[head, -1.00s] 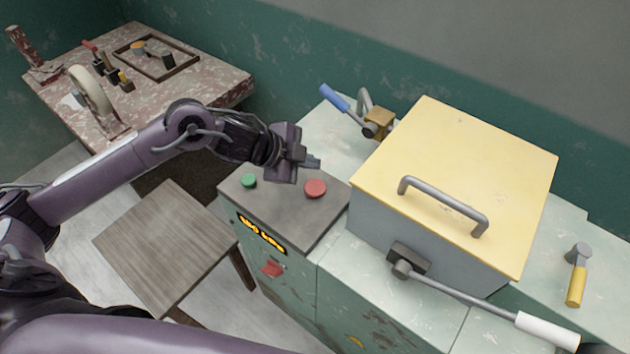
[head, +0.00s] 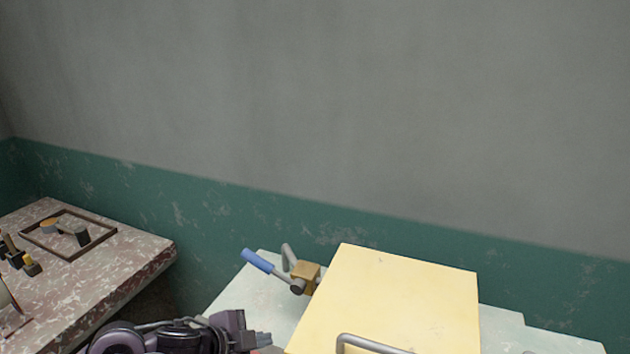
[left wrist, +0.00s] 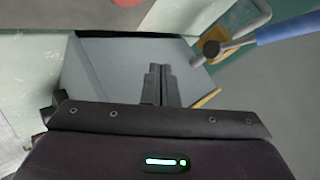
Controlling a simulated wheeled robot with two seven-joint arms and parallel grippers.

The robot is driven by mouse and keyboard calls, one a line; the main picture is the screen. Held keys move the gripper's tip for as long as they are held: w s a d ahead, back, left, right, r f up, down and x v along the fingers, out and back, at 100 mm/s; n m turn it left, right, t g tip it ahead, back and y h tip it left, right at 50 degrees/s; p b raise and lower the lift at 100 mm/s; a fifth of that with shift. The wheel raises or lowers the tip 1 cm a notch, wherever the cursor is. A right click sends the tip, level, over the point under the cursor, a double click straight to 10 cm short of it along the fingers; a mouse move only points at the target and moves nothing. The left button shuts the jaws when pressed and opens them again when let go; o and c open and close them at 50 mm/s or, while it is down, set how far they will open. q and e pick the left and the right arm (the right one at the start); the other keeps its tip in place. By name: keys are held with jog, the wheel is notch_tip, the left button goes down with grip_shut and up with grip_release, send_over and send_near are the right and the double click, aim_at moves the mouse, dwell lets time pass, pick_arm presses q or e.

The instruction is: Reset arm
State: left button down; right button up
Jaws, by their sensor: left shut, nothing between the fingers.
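My left gripper (head: 262,342) is at the bottom edge of the head view, just left of the box with the pale yellow lid (head: 400,300). Most of the arm behind it is cut off by the frame. In the left wrist view my left gripper (left wrist: 160,75) is shut, with its two fingers together and nothing between them. The grey side of the box (left wrist: 110,65) shows around the fingers there. My right gripper is in neither view.
A blue-handled lever (head: 257,260) on a brass valve (head: 306,277) stands left of the box. A metal lid handle (head: 370,343) shows at the bottom. A stained table (head: 125,265) with a wooden frame (head: 98,238) is at left. The grey wall above is bare.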

pick_arm(q)
jog(key=s+a+f+n+y, duration=0.1)
jog(key=s+n+y, duration=0.1)
jog(key=s+n, duration=0.2)
jog(key=s+a+f+n+y, duration=0.1)
jog(key=s+a+n+y, duration=0.1)
jog(key=s+n, duration=0.2)
jog(key=s+a+f+n+g+y, duration=0.1)
jog(key=s+n+y, duration=0.1)
jog(key=s+n, duration=0.2)
jog(key=shift+a+f, duration=0.15)
jog(key=shift+f, duration=0.1)
jog(key=s+a+f+n+g, duration=0.2)
jog(key=s+a+n+g, duration=0.1)
jog(key=s, duration=0.4)
notch_tip(320, 180, down, 32)
jog(key=s+g+b, duration=0.2)
jog(key=b, duration=0.1)
jog(key=s+a+f+b, duration=0.1)
jog(key=s+f, duration=0.9)
jog(key=s+a+f+b, duration=0.1)
jog(key=s+a+f, duration=0.1)
jog(key=s+f, duration=0.7)
notch_tip(320, 180, down, 3)
jog(key=shift+s+a+r+g+y, duration=0.2)
jog(key=shift+s+a+g+y, duration=0.1)
jog(key=shift+s+g, duration=0.1)
